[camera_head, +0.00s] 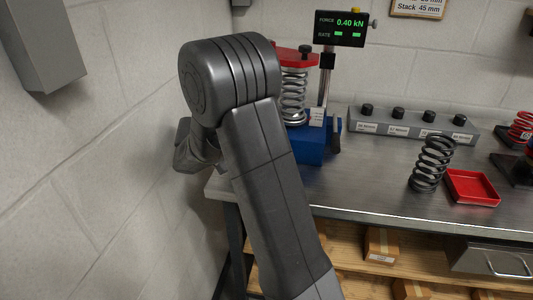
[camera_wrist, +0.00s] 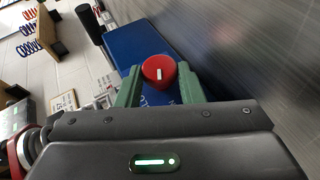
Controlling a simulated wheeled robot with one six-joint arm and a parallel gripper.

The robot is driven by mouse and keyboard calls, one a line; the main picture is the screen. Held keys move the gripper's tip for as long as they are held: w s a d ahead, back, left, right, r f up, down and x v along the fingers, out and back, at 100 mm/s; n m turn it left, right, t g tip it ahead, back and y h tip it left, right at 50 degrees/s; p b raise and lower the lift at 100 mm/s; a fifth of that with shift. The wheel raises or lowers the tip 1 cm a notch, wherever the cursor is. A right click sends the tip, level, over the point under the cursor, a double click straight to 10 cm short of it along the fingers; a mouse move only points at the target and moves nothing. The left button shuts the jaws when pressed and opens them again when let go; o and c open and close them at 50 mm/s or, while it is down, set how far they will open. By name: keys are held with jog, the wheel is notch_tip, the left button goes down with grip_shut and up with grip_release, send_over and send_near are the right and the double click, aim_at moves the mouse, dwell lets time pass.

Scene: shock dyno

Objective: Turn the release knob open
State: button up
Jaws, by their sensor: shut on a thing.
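The release knob (camera_wrist: 159,70) is a round red knob with a white mark, seen in the wrist view in front of the blue base of the dyno (camera_wrist: 143,44). My gripper (camera_wrist: 160,78) has its two green fingers on either side of the knob and is shut on it. In the head view my own arm hides the knob and the gripper. The dyno's blue base (camera_head: 309,146) shows just right of my arm, with a silver spring (camera_head: 293,96) standing on it under a red arm. The display (camera_head: 340,28) reads 0.40 kN.
A dark spring (camera_head: 432,163) stands on the metal bench beside a red tray (camera_head: 471,187). A grey rack (camera_head: 412,126) with several black knobs runs along the back. The wall is close on the left. Boxes sit on the shelf below.

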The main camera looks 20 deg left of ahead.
jog(key=shift+a+f+n+t+h+b, duration=0.15)
jog(key=shift+n+t+h+b, duration=0.2)
jog(key=shift+t+h, duration=0.45)
jog(key=o, duration=0.9)
jog(key=shift+o, duration=0.2)
jog(key=o, duration=0.6)
notch_tip(320, 180, up, 7)
jog(key=shift+a+r+p, duration=0.2)
jog(key=shift+a+p, duration=0.1)
jog(key=shift+a, duration=0.15)
jog(key=shift+d+r, duration=0.4)
jog(key=shift+r, duration=0.25)
jog(key=shift+d+r, duration=0.4)
jog(key=shift+r, duration=0.2)
jog(key=c, duration=0.6)
jog(key=shift+a+r, duration=0.1)
jog(key=shift+a, duration=0.1)
